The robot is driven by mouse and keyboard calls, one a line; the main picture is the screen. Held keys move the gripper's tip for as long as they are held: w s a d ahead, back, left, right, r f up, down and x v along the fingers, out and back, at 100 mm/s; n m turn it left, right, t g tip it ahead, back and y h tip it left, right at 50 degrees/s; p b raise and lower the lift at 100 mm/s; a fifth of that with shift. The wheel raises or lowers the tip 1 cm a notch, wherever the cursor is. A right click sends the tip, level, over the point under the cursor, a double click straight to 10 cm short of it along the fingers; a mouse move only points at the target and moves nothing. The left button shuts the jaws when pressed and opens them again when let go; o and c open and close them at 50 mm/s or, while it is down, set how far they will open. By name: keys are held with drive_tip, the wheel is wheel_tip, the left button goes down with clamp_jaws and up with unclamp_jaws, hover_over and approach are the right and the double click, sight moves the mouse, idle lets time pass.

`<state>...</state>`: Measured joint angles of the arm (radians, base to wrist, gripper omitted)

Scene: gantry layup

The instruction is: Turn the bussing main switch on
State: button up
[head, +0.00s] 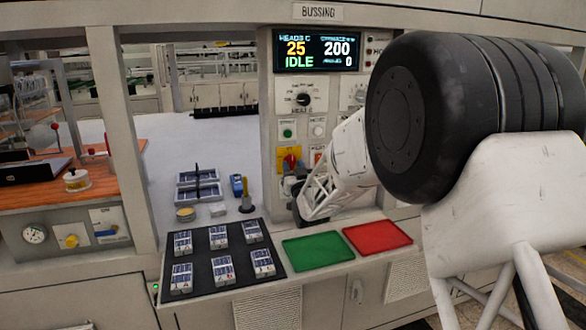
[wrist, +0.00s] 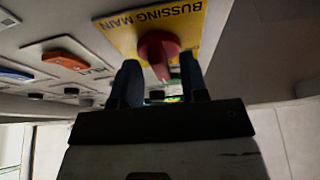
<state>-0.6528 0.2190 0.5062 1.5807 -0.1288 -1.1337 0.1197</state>
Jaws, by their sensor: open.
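The bussing main switch (head: 291,161) is a red rotary knob on a yellow plate, low on the grey control panel. In the wrist view the red knob (wrist: 158,50) sits on the yellow plate (wrist: 190,22) lettered BUSSING MAIN, seen upside down. My gripper (wrist: 160,80) is open, its two dark fingers pointing at the knob from either side of its lower part. I cannot tell whether the fingers touch it. In the head view my gripper (head: 291,186) is just below the switch, and the fingertips are hard to make out.
The display (head: 315,50) above reads IDLE. A dial (head: 303,99) and a green button (head: 287,133) are above the switch. On the ledge are a black mat (head: 203,240) with several small panels, a green tray (head: 318,250) and a red tray (head: 377,237). An orange control (wrist: 65,60) is beside the plate.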

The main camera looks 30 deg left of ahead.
drive_tip(key=v, duration=0.7)
drive_tip(key=shift+s+d+f, duration=0.15)
drive_tip(key=shift+s+d, duration=0.05)
idle(0.5)
drive_tip(key=w+d+r+m+h, duration=0.1)
drive_tip(key=d+r+h, duration=0.15)
drive_tip(key=d, duration=0.55)
drive_tip(key=d+r+m+h, duration=0.1)
drive_tip(key=d+r+h, duration=0.15)
drive_tip(key=d, duration=0.45)
drive_tip(key=s+d+r+m+g+h, duration=0.1)
drive_tip(key=s+d+m+g+h, duration=0.2)
drive_tip(key=d, duration=0.7)
drive_tip(key=s+d+g+h, duration=0.1)
drive_tip(key=s+d+h, duration=0.3)
drive_tip(key=d, duration=0.5)
drive_tip(key=s+d+f+m+g+h, duration=0.2)
drive_tip(key=s+d+g+h, duration=0.15)
drive_tip(key=s+d, duration=1.3)
drive_tip(key=s+d+f+m+g, duration=0.1)
drive_tip(key=s+d+g, duration=0.1)
drive_tip(key=s, duration=0.8)
drive_tip(key=s+d+f+m+g, duration=0.1)
drive_tip(key=s+d+f+g, duration=0.1)
drive_tip(key=s, duration=0.8)
drive_tip(key=d+g, duration=0.1)
drive_tip(key=d, duration=0.1)
drive_tip(key=shift+s+d+g, duration=0.3)
drive_tip(key=shift+d+g, duration=0.05)
drive_tip(key=shift+d, duration=0.05)
